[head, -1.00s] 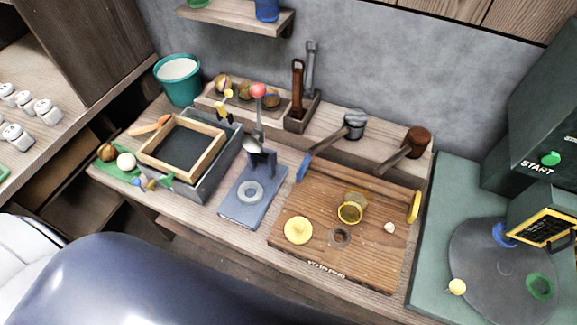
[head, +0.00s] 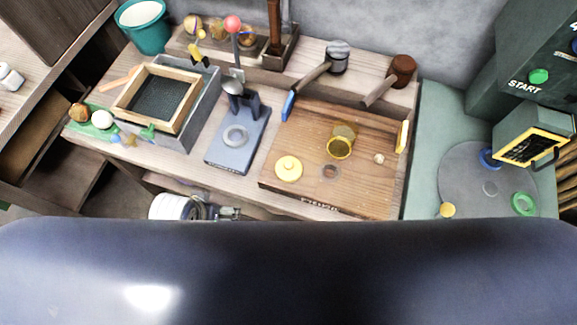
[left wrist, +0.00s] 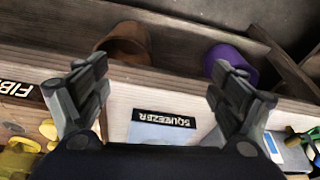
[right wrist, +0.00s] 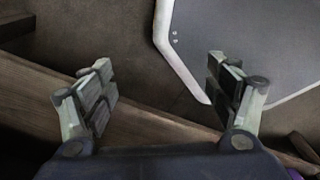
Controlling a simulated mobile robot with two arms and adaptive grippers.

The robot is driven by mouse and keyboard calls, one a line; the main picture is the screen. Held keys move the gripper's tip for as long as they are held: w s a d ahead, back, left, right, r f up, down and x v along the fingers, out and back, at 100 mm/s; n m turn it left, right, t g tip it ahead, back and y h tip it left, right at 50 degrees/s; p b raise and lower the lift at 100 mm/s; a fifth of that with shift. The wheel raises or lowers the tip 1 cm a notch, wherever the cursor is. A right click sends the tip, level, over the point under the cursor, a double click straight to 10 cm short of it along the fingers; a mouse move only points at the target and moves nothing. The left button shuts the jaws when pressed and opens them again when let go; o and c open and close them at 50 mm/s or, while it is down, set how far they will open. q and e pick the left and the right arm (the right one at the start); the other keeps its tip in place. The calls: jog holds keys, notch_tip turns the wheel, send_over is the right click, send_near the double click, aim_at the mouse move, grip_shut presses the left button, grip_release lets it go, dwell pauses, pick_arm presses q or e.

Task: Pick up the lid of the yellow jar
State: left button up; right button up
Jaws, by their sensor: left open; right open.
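The round yellow lid (head: 289,168) with a small knob lies flat at the front left of the wooden board (head: 275,152). The see-through yellow jar (head: 339,148) is on the same board, behind and to the right of the lid, its rim showing. My left gripper (head: 236,213) is just off the table's front edge, left of and nearer than the lid. In the left wrist view its two fingers (left wrist: 160,88) are apart with nothing between them. My right gripper (right wrist: 160,85) is open and empty in the right wrist view; it is hidden in the head view.
A grey press (head: 222,155) stands left of the board. Mallets (head: 390,80) lean behind it, and a green machine (head: 520,110) is at right. The left wrist view shows a brown pot (left wrist: 128,42), a purple pot (left wrist: 232,58) and a SQUEEZER label (left wrist: 164,118).

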pick_arm(q)
notch_tip(320, 180, up, 3)
jog(key=d, duration=0.2)
jog(key=n+g, duration=0.3)
jog(key=n, duration=0.7)
send_near(291, 166)
jog(key=shift+d+f+y, duration=0.1)
jog(key=shift+d+y, duration=0.2)
notch_tip(291, 166, down, 10)
jog(key=shift+w+a+f+p, duration=0.1)
jog(key=shift+f+p, duration=0.15)
jog(key=shift+p, duration=0.05)
jog(key=c, duration=0.9)
